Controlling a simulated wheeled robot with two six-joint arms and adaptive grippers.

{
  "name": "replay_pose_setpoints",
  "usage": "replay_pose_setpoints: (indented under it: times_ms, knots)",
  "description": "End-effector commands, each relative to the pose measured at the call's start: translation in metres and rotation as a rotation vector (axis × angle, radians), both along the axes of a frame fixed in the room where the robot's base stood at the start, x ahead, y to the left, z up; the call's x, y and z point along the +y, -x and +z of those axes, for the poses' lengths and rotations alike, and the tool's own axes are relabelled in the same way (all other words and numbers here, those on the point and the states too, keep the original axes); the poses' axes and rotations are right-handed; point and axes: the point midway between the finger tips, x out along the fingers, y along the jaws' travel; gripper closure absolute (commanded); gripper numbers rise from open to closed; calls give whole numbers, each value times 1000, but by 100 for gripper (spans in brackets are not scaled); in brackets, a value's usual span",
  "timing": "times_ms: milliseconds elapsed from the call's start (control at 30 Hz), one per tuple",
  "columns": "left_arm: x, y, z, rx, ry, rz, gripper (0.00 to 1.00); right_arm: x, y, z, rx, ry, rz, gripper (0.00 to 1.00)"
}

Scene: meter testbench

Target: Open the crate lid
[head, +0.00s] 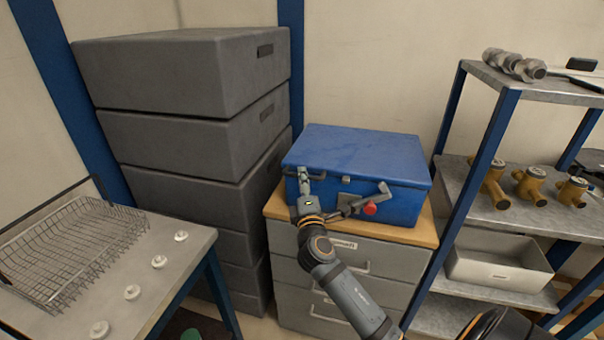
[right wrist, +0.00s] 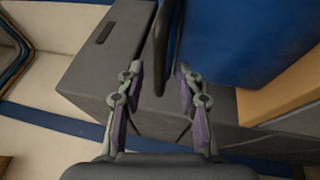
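The blue crate (head: 360,150) sits on the wooden top of a drawer cabinet, and its lid looks shut. Its front has small metal fittings and a lever with a red knob (head: 370,208). My right gripper (head: 305,182) is in front of the crate's left front side, close to the lid's edge. In the right wrist view, its two fingers (right wrist: 159,72) are apart with nothing held between them. The crate's blue side (right wrist: 235,45) lies beyond and to the right of the fingers. I cannot tell whether they touch it. My left gripper is not in view.
Stacked grey boxes (head: 180,75) stand close to the crate's left. A metal shelf rack (head: 485,215) with brass meters (head: 530,185) stands at right. A table with a wire rack (head: 75,250) is at left.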

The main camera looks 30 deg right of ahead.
Motion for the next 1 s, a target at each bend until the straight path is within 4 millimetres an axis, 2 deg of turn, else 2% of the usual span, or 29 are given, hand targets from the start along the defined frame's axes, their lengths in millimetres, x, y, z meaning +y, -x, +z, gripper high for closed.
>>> replay_pose_setpoints:
  times_ms: [167, 433, 467, 700, 1000]
  knots:
    - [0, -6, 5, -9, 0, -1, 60, -8, -16, 3, 1, 1, 1, 65]
    - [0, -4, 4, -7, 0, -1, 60, -9, -18, 3, 0, 0, 1, 65]
    - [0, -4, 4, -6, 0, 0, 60, -9, -18, 3, 0, 0, 1, 66]
    - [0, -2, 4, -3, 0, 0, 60, -9, -18, 3, 1, 0, 1, 99]
    - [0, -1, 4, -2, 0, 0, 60, -9, -18, 2, 1, 0, 1, 100]
